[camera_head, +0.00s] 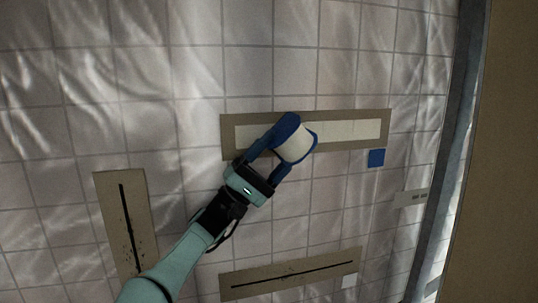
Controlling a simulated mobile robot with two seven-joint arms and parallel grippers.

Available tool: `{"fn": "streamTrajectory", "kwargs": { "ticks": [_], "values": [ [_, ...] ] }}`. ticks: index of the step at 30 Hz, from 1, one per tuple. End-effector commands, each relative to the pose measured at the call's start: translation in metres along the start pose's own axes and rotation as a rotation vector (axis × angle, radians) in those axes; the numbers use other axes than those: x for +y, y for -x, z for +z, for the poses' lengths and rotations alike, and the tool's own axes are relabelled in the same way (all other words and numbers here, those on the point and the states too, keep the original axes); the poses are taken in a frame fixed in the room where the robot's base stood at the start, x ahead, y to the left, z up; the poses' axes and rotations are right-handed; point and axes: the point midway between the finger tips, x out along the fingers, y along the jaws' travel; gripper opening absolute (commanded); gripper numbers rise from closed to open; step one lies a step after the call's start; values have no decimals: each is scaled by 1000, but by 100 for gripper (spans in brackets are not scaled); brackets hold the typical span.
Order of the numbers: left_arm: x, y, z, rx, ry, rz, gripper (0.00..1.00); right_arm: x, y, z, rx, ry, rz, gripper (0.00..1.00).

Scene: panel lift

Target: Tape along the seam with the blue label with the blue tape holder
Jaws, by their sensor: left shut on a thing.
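My left gripper (267,162) is shut on the blue tape holder (283,130), which carries a cream roll of tape (295,146). The holder is over the upper seam panel (350,115), a brown strip on the tiled wall. A pale strip of tape (350,131) runs along this panel, visible on both sides of the holder. The square blue label (376,158) is on the wall just below the panel's right end. The holder hides the middle of the strip. Whether the holder touches the panel is hard to tell. My right gripper is not in view.
A second brown panel with a dark seam (290,273) lies below, with a white label (349,281) near its right end. A third panel with an upright dark seam (126,222) is at the left. A grey frame edge (451,170) and a brown surface (500,170) bound the right.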

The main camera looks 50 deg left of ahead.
Motion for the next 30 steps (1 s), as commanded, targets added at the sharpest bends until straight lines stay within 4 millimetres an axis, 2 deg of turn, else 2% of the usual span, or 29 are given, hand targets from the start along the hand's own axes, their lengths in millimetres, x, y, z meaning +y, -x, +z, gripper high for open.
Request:
{"fn": "streamTrajectory", "kwargs": {
  "ticks": [8, 16, 25, 30],
  "values": [
    [-17, -16, 0, 2, 2, -1, 40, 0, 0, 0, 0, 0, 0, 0],
    [-23, -23, 0, 2, 0, 0, 40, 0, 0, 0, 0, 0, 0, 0],
    [-41, -41, 0, 2, 1, -1, 40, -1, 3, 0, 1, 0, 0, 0],
    [-42, -42, 0, 2, 0, 0, 40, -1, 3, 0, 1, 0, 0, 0]
  ]
}}
